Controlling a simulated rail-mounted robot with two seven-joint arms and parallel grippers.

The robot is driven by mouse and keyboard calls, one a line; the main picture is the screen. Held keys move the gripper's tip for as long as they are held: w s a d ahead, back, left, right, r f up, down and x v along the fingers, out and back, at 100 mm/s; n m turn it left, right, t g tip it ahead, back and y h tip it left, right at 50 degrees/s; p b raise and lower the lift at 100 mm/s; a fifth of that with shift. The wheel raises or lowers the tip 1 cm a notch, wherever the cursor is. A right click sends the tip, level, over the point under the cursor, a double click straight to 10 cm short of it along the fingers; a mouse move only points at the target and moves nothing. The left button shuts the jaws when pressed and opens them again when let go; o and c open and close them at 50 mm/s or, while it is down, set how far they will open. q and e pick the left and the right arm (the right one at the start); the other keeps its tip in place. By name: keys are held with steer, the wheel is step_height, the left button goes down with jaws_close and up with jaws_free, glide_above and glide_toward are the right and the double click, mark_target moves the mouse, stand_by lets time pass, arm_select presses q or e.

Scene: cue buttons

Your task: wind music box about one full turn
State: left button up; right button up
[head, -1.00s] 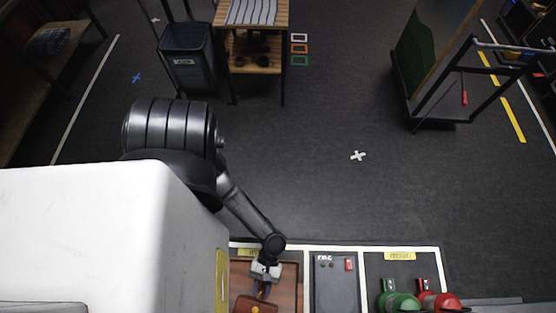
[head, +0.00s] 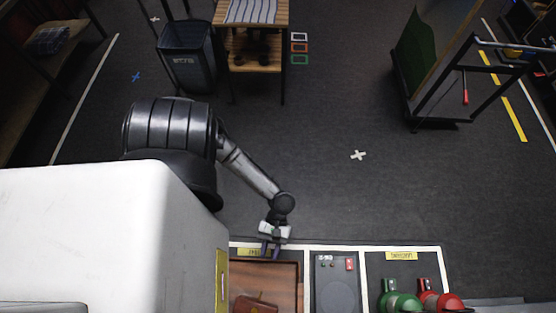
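A small reddish-brown box (head: 254,305), which looks like the music box, sits at the bottom edge of the head view on a wooden board. It is partly cut off by the frame, and I cannot make out its winding key clearly. My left gripper (head: 271,250) is above the far edge of the board, apart from the box. My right gripper is not in view.
The wooden board (head: 285,275) has bare room around the box. To its right are a dark panel with a round disc (head: 338,290) and green (head: 400,301) and red (head: 438,301) devices. Open floor lies beyond the counter.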

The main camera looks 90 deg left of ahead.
arm_select(q)
steer(key=shift+w+a+r, duration=0.15)
steer(key=shift+a+r, duration=0.1)
steer(key=shift+a, duration=0.3)
